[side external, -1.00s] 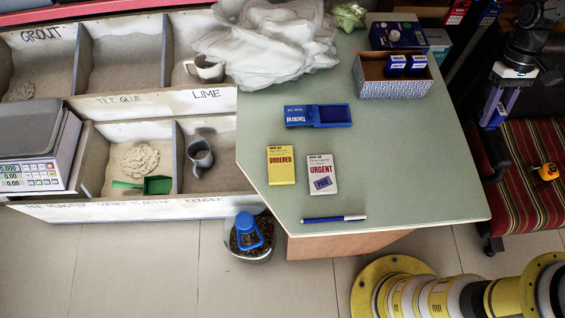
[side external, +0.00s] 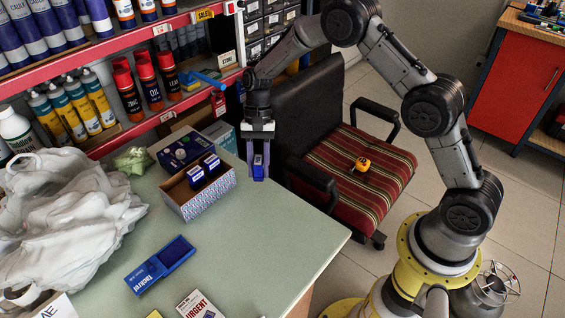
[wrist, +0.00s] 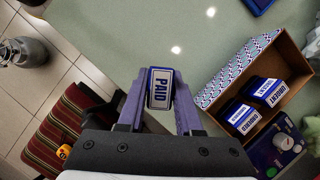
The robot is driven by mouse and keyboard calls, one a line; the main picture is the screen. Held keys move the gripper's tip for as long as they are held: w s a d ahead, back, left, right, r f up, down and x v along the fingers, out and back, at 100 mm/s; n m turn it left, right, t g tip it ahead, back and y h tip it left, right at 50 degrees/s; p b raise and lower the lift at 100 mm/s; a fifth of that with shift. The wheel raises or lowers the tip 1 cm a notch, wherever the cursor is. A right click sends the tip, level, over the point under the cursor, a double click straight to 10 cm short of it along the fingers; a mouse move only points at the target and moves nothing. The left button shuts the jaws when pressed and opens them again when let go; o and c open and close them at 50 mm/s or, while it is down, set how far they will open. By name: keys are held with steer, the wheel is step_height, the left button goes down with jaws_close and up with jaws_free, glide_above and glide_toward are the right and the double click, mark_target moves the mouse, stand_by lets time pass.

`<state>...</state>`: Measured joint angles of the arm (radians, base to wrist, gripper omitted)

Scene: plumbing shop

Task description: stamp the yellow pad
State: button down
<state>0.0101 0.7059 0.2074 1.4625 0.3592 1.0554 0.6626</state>
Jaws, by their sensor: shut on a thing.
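My gripper (side external: 258,160) is shut on a blue stamp (side external: 259,172) and holds it right of the patterned box. In the wrist view, the held stamp (wrist: 159,88) shows a white "PAID" label between the fingers of my gripper (wrist: 156,103). A sliver of the yellow pad (side external: 154,314) shows at the bottom edge of the side view; the rest is cut off. The white "URGENT" pad (side external: 198,305) lies to its right, partly cut off. The blue ink pad (side external: 160,265) lies open on the table.
The patterned box (side external: 206,192) holds two more stamps (side external: 205,172). White plastic sheeting (side external: 60,215) covers the table's left. A striped chair (side external: 355,175) stands right. The green tabletop (side external: 270,235) is clear in front of my gripper.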

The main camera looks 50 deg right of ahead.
steer(key=w+a+m+t+y, duration=0.1)
steer(key=a+m+t, duration=0.4)
steer(key=a, duration=1.8)
steer(key=s+a+g, duration=0.2)
steer(key=s+a, duration=0.5)
steer(key=a, duration=0.3)
steer(key=s+a+g, duration=0.1)
steer(key=s+a, duration=0.5)
steer(key=a, duration=0.3)
steer(key=shift+m, duration=0.4)
steer(key=shift+s+f, duration=0.1)
steer(key=shift+f, duration=2.8)
steer(key=shift+f, duration=0.65)
steer(key=shift+f, duration=0.1)
steer(key=shift+r, duration=3.1)
